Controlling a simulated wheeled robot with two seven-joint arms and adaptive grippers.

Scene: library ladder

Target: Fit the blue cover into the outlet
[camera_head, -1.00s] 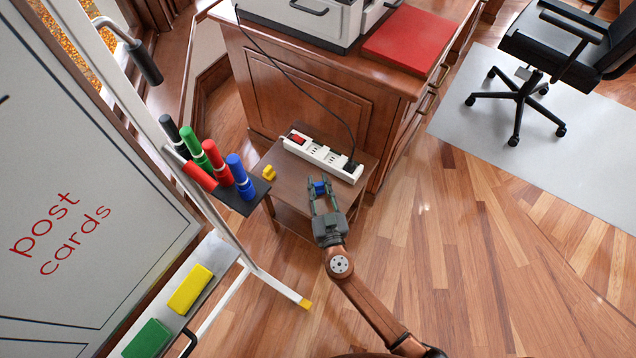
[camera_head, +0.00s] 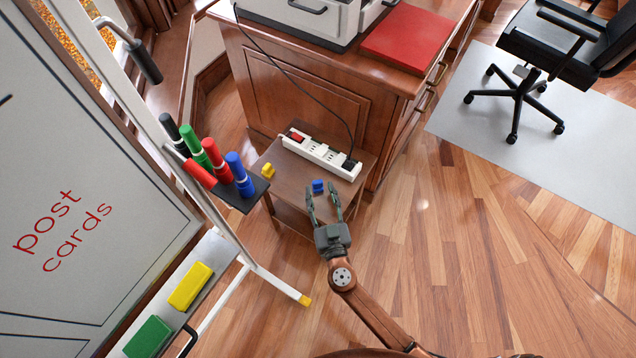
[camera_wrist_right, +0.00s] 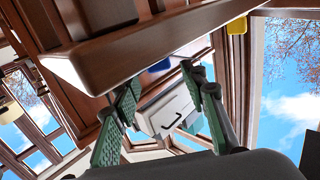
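The blue cover (camera_head: 318,186) sits on the small brown side table (camera_head: 291,179), towards its front right. The outlet is a white power strip (camera_head: 322,154) behind it, with a red switch at its left end and a black plug at its right end. My right gripper (camera_head: 324,193) is open and empty at the table's front edge; its fingers point towards the blue cover, which looks just beyond the tips. In the right wrist view, the blue cover (camera_wrist_right: 159,66) shows partly past the table edge, beyond my open fingers (camera_wrist_right: 160,76). My left gripper is not in view.
A yellow cover (camera_head: 268,171) lies at the table's left. A black cord (camera_head: 318,99) runs down to the plug. The whiteboard's marker holder (camera_head: 240,197) stands close on the left. The wooden desk (camera_head: 305,85) is behind.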

